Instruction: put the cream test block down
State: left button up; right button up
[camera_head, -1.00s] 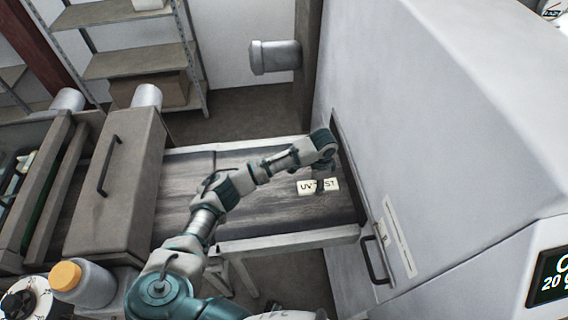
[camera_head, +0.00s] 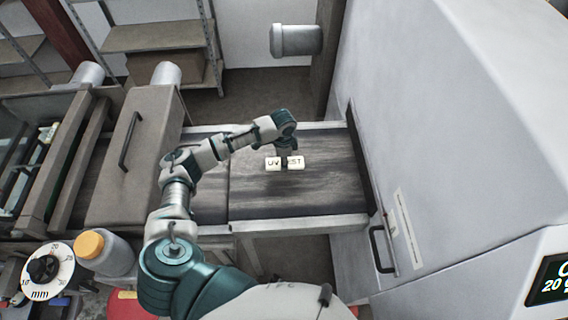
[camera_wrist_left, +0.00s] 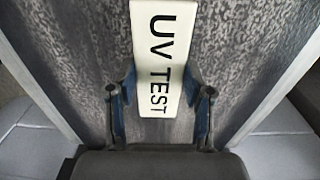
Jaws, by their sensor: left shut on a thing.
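The cream test block (camera_head: 296,162) carries black "UV TEST" lettering. In the head view my left gripper (camera_head: 285,160) comes down over its middle and hides part of the lettering. In the left wrist view the block (camera_wrist_left: 163,45) lies lengthwise between the two fingers of the left gripper (camera_wrist_left: 160,100), which are shut on it. The block is over the dark conveyor belt (camera_head: 325,195); whether it touches the belt I cannot tell. My right gripper is not in view.
A large grey machine housing (camera_head: 440,130) with a dark opening stands at the belt's right end. A brown cover with a handle (camera_head: 135,165) is at the left end. The belt around the block is clear. A bottle with an orange cap (camera_head: 100,250) stands at the lower left.

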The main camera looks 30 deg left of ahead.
pick_arm(q)
jog(key=shift+d+f, duration=0.25)
jog(key=shift+f, duration=1)
jog(key=shift+d, duration=0.45)
jog(key=shift+d+f, duration=0.1)
jog(key=shift+d, duration=0.1)
jog(key=o, duration=1)
jog(key=shift+o, duration=0.7)
jog(key=shift+a, duration=0.15)
jog(key=shift+a+f, duration=0.15)
jog(key=shift+a, duration=0.35)
jog(key=shift+r, duration=0.25)
jog(key=r, duration=1.1)
jog(key=shift+d, duration=0.4)
jog(key=shift+a+r, duration=0.35)
jog(key=shift+r, duration=0.1)
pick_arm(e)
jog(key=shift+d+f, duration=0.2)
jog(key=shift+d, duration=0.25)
pick_arm(q)
jog(key=shift+d, duration=0.15)
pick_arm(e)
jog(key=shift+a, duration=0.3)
pick_arm(q)
jog(key=shift+d, duration=0.1)
